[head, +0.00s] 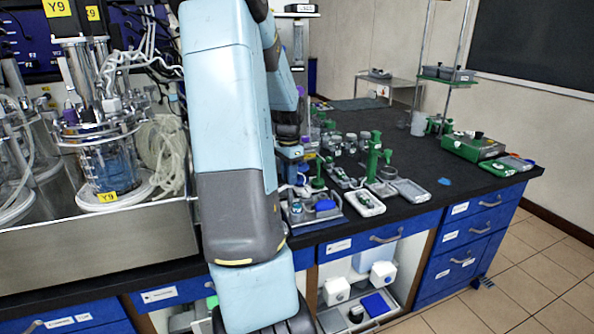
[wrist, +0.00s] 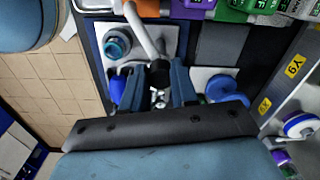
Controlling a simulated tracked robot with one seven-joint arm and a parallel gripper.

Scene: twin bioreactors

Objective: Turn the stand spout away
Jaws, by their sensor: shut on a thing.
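In the wrist view, a white bent tube, which looks like the stand spout (wrist: 143,32), runs down from the top edge to a black end piece (wrist: 158,72). My gripper (wrist: 157,92) has its two blue fingers on either side of this black piece and is shut on it. The lower part of the piece is partly hidden between the fingers. The spout's base is out of the wrist view. In the head view, my arm covers much of the middle, and the spout cannot be made out there.
A teal round-topped item (wrist: 117,44) stands on a white plate left of the spout. A blue round item (wrist: 221,88) lies to the right. Purple and green bottles (wrist: 262,8) line the top right. In the head view, a glass bioreactor (head: 112,165) stands left of my arm.

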